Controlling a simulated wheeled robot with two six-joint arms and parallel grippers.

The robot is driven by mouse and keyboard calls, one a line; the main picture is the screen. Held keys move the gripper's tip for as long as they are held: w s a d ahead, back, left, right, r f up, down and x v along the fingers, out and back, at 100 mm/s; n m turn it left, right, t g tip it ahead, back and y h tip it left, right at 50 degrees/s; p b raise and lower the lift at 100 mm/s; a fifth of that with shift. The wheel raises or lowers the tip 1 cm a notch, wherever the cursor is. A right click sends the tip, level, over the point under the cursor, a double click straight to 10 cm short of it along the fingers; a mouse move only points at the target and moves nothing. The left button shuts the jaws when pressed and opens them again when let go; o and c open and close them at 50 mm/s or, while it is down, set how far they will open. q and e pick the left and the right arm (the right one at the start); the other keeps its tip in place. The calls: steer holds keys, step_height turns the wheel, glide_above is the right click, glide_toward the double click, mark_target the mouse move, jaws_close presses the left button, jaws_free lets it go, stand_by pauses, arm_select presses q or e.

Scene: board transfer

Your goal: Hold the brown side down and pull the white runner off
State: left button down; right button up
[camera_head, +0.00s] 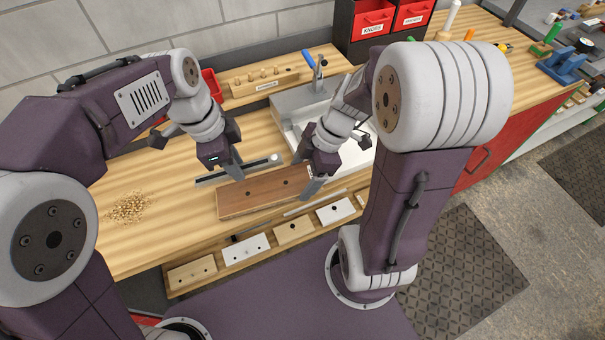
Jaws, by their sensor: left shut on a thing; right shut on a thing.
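The brown side (262,194) is a flat brown board with dark holes, lying on the wooden bench. My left gripper (238,174) is shut at its back edge, left of the middle, with its fingertips partly hidden. My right gripper (311,190) is shut at the board's right end. A thin whitish strip, which looks like the white runner (329,198), lies along the front right of the board and passes close to the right fingertips. The exact contact there is too small to tell.
A grey metal bar (212,180) lies behind the board. Wood shavings (130,208) lie at left. A front rack (216,262) holds several pale and white blocks.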

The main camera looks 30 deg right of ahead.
steer(key=shift+s+f, duration=0.1)
arm_select(q)
steer(key=w+a, duration=1)
steer(key=a, duration=0.2)
steer(key=shift+a, duration=0.4)
steer(key=shift+s, duration=0.1)
steer(key=shift+f, duration=4.1)
steer(key=c, duration=1.1)
jaws_free()
steer(key=shift+c, duration=0.2)
